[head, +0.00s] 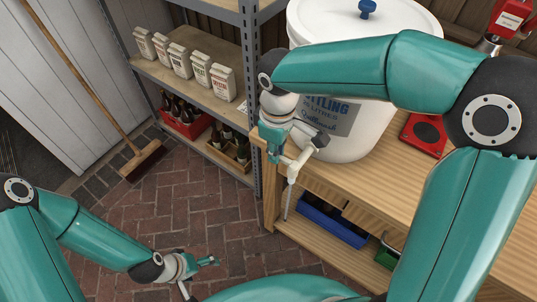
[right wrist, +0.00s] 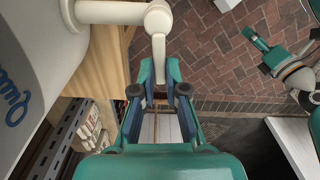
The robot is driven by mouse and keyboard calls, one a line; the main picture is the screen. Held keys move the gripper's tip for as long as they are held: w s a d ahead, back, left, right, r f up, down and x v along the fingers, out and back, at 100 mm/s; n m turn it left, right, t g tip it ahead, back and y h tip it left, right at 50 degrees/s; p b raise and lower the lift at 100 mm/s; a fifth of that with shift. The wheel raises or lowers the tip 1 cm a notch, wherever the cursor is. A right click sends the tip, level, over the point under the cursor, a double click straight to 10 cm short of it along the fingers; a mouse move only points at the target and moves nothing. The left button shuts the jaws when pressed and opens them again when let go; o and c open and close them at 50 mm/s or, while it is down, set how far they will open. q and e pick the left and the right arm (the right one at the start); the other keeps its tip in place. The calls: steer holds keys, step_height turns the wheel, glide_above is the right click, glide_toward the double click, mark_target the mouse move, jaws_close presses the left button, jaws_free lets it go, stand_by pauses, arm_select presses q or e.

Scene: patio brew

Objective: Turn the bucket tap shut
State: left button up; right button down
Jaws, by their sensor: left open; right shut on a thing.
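The white bottling bucket (head: 345,140) stands on the wooden bench, with a lid and blue lettering. Its cream tap (head: 296,165) sticks out past the bench's left edge. In the right wrist view the tap body (right wrist: 112,12) comes from the bucket wall at the left to a rounded joint, and a handle-like part (right wrist: 159,60) points down from it. My right gripper (right wrist: 159,90) is shut on that part, a finger on each side; in the head view it (head: 293,140) partly hides the tap. My left gripper (head: 200,275) is open and empty, low over the brick floor.
A metal rack (head: 250,70) with paper bags and bottle crates stands behind. A broom (head: 143,160) leans left.

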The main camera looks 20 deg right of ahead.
steer(key=shift+d+f+m, duration=0.15)
steer(key=shift+d+m, duration=0.1)
steer(key=shift+m, duration=0.05)
steer(key=shift+s, duration=0.1)
steer(key=c, duration=1.2)
jaws_free()
steer(key=shift+r, duration=0.2)
step_height(320, 180, up, 12)
steer(key=shift+f, duration=0.2)
steer(key=shift+a, duration=0.1)
